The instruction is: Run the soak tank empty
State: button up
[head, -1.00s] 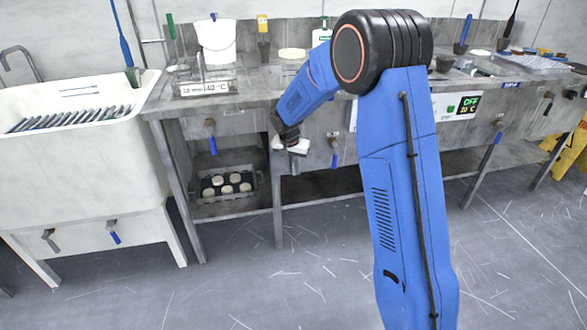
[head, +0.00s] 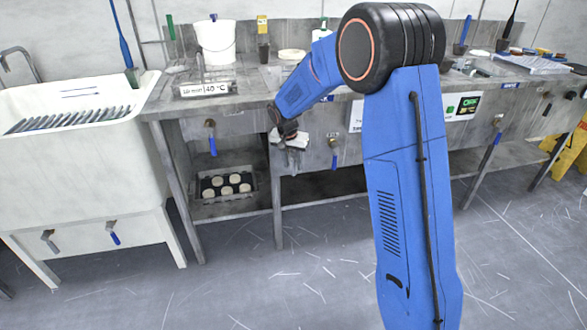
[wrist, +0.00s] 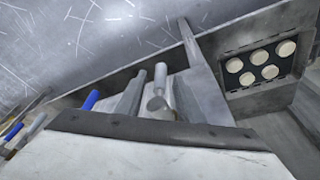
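A white tub (head: 70,160) with dark slats in its top stands at the far left. Under it are a grey lever valve (head: 48,240) and a blue lever valve (head: 113,235). I cannot read which vessel is the soak tank. My gripper (head: 291,160) is in front of the steel bench, between two blue-handled valves (head: 211,140) and (head: 334,152). In the wrist view its fingers (wrist: 160,98) stand apart, and a grey round-ended handle or rod (wrist: 157,85) shows between them, with no clear contact. A blue handle (wrist: 91,100) is left of them.
A tray of pale discs (head: 228,186) sits low under the bench, left of my gripper. A bench leg (head: 278,205) stands close below it. A display (head: 205,88) reads 40 °C. Yellow stands (head: 570,140) are at far right. The floor in front is clear.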

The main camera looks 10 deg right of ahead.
jog(key=v, duration=0.8)
jog(key=shift+r, duration=0.2)
